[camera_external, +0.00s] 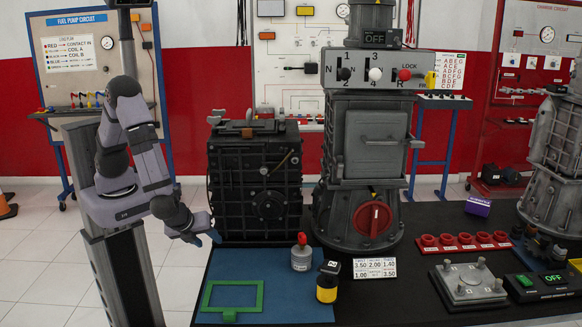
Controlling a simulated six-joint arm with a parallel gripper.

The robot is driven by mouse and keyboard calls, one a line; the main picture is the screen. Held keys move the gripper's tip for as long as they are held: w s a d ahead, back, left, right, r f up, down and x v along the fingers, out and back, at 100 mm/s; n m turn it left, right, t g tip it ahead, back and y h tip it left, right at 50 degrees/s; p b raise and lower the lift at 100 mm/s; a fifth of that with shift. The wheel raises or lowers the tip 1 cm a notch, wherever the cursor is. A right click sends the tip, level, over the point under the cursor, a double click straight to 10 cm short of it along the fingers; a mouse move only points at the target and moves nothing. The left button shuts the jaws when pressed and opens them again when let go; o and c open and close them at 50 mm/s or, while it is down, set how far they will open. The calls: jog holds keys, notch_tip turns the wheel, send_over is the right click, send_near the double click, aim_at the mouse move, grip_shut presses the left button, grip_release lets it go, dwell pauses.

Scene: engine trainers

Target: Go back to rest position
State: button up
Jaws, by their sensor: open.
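My gripper (206,238) is at the end of my grey arm, left of the black ribbed engine block (254,180) and over the left back corner of the blue mat (262,268). It is small in the picture, with its jaws open. I see nothing held between them. My arm is folded, with the upper links raised and the wrist pointing down and to the right. The inner side of the gripper is hard to make out.
On the mat are a green frame (232,298), a grey bottle with a red cap (301,254) and a yellow-black container (327,283). A tall grey machine with a red knob (372,218) stands behind. Red cups (465,240) and a grey plate (468,285) are at right.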

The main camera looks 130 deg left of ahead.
jog(key=d+r+n+t+h, duration=0.2)
jog(key=d+n+t+h, duration=0.15)
jog(key=d, duration=0.35)
jog(key=d+r+n+t+h, duration=0.25)
jog(key=d+n+h, duration=0.2)
jog(key=d, duration=0.35)
jog(key=s+r+g+p, duration=0.2)
jog(key=s+r+g, duration=0.1)
jog(key=s+r, duration=0.2)
jog(key=shift+s+a+n+y+p, duration=0.3)
jog(key=shift+s+y+p, duration=0.05)
jog(key=shift+s+y, duration=0.1)
